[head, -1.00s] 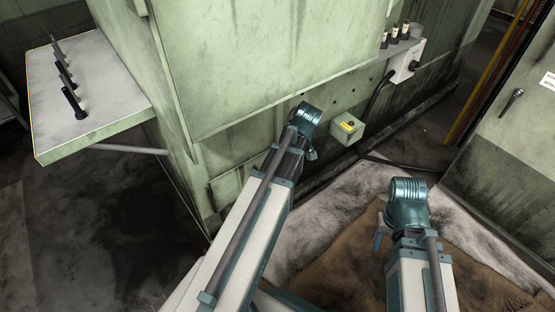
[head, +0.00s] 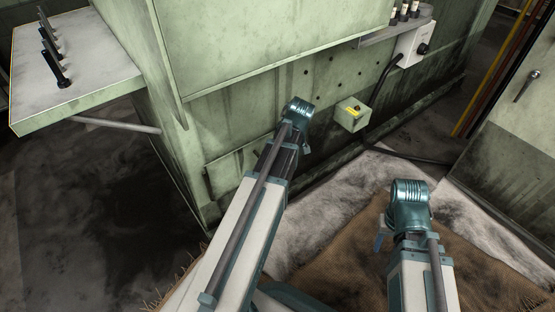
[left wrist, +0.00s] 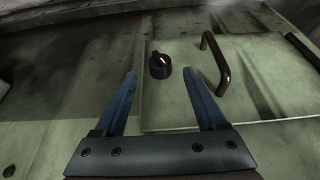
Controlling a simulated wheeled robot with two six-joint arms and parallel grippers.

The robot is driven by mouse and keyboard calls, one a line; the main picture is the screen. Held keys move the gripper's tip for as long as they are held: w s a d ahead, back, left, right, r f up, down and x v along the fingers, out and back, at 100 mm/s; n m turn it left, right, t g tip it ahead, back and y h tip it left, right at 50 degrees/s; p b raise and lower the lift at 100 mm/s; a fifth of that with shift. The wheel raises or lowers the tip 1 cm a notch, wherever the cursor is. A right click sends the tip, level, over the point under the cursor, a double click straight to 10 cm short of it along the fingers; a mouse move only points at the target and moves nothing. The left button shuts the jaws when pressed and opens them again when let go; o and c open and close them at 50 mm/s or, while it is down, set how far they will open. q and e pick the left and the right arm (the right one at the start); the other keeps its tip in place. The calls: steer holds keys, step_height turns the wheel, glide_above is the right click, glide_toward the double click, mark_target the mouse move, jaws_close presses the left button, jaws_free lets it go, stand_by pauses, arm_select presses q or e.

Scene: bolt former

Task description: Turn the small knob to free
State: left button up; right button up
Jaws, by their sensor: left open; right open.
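A small black knob (left wrist: 159,66) with a white mark sits on a pale green panel in the left wrist view. My left gripper (left wrist: 159,76) is open, its blue fingers pointing toward the knob, which shows between and just beyond the fingertips. Nothing is between the fingers; the exact gap to the knob cannot be told. In the head view the left fingers are hidden by my wrist, and this knob is not visible. My right gripper (head: 380,240) shows partly below its teal wrist, empty, over the brown mat and away from the machine.
A dark bar handle (left wrist: 216,63) stands right of the knob on the same panel. In the head view a green box with a yellow label (head: 352,114) and a white box with a black knob (head: 413,45) are on the machine. A shelf (head: 100,75) juts out at left.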

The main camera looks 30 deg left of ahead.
arm_select(q)
steer(key=b+x, duration=0.3)
steer(key=x, duration=0.1)
steer(key=shift+a+f, duration=0.1)
steer(key=shift+f, duration=0.2)
steer(key=shift+c, duration=0.2)
